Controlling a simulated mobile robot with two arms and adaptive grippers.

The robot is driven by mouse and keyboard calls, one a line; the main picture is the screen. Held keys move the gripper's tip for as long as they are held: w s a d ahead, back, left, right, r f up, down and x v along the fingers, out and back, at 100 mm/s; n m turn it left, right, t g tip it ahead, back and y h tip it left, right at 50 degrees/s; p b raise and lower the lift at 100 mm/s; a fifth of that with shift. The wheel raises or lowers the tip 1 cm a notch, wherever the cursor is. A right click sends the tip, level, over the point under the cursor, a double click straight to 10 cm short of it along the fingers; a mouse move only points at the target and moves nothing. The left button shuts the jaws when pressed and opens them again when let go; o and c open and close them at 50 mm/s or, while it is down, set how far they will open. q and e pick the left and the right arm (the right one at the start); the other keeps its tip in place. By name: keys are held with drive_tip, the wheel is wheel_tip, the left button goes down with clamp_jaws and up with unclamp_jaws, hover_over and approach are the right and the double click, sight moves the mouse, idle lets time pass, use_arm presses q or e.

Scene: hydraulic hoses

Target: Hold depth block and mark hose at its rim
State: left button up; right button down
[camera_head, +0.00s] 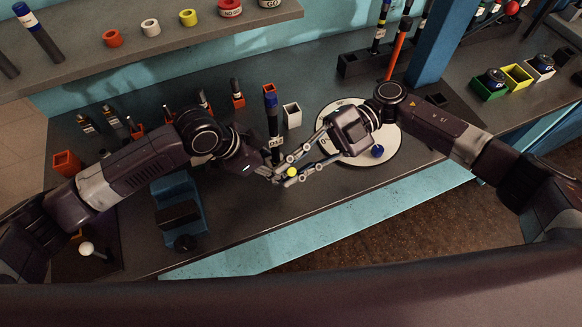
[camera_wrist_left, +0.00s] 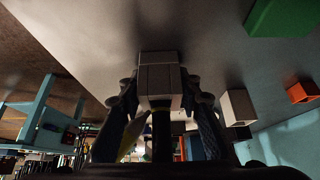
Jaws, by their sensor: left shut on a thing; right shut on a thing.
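A dark upright hose (camera_head: 273,118) with a blue band and a white label stands at the middle of the bench. My left gripper (camera_head: 265,169) is low beside it, its fingertips partly hidden in the head view. In the left wrist view, my left gripper (camera_wrist_left: 160,98) is shut on a pale depth block (camera_wrist_left: 160,72), with a finger on each side. My right gripper (camera_head: 285,172) reaches in from the right, close to the left one, shut on a small yellow-ended marker (camera_head: 292,173). Contact between marker and hose cannot be made out.
A white open box (camera_head: 292,114) and an orange one (camera_head: 268,89) stand behind the hose. A round pale disc (camera_head: 385,153) lies under my right wrist. A blue stand (camera_head: 180,190) is left of my left gripper. The bench front is mostly clear.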

drive_tip(key=shift+s+d+r, duration=0.25)
drive_tip(key=shift+s+r, duration=0.25)
drive_tip(key=shift+s, duration=0.3)
drive_tip(key=shift+s+d+r, duration=0.25)
drive_tip(key=shift+s+r, duration=0.3)
drive_tip(key=shift+s, duration=0.25)
drive_tip(key=shift+s+d+r, duration=0.25)
drive_tip(key=shift+s+r, duration=0.25)
drive_tip(key=shift+s, duration=0.3)
use_arm(q)
drive_tip(key=o, duration=1.3)
drive_tip(key=v, duration=1.2)
